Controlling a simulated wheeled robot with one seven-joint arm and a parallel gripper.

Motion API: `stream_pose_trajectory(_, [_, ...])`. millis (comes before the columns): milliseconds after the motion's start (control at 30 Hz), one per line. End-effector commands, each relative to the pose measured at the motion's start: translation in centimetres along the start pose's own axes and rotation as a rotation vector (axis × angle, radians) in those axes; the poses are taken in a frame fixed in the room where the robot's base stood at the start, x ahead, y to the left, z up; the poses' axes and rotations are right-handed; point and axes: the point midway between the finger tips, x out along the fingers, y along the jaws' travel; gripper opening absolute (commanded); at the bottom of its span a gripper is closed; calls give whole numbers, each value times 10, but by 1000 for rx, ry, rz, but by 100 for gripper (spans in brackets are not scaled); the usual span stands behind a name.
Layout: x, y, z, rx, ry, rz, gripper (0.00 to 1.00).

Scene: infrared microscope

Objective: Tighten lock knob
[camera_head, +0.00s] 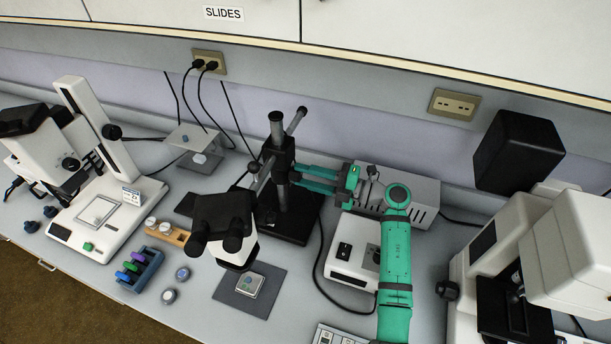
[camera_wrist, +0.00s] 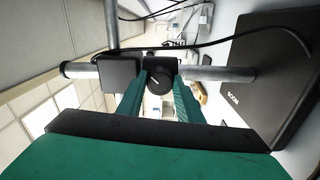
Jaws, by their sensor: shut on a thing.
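The lock knob is a round black knob (camera_wrist: 159,82) with a white mark, on the clamp block of the boom stand. In the wrist view it sits between my two green fingertips. My gripper (camera_wrist: 161,88) is shut on it, one finger at each side. In the head view my gripper (camera_head: 296,176) reaches in from the right to the stand's dark clamp (camera_head: 278,158). The knob itself is hidden there by the fingers. The stand's post (camera_head: 276,122) is upright on its black base (camera_head: 300,233).
The microscope head (camera_head: 224,215) hangs left of the stand, above a dark mat (camera_head: 262,295). A white control box (camera_head: 349,250) and a grey slotted box (camera_head: 415,188) stand close to my arm. A large white instrument (camera_head: 560,250) is at the right. Cables cross behind the clamp.

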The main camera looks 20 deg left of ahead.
Motion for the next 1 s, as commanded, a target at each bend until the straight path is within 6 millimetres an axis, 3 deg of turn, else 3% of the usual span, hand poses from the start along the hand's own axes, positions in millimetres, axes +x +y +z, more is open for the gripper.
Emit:
stream_pose_trajectory(667, [-1, -1, 0, 57, -2, -1, 10])
stream_pose_trajectory(700, [-1, -1, 0, 57, -2, -1, 42])
stream_pose_trajectory(733, [-1, -1, 0, 57, -2, -1, 49])
stream_pose_trajectory(1000, [0, 0, 0, 56, -1, 0, 51])
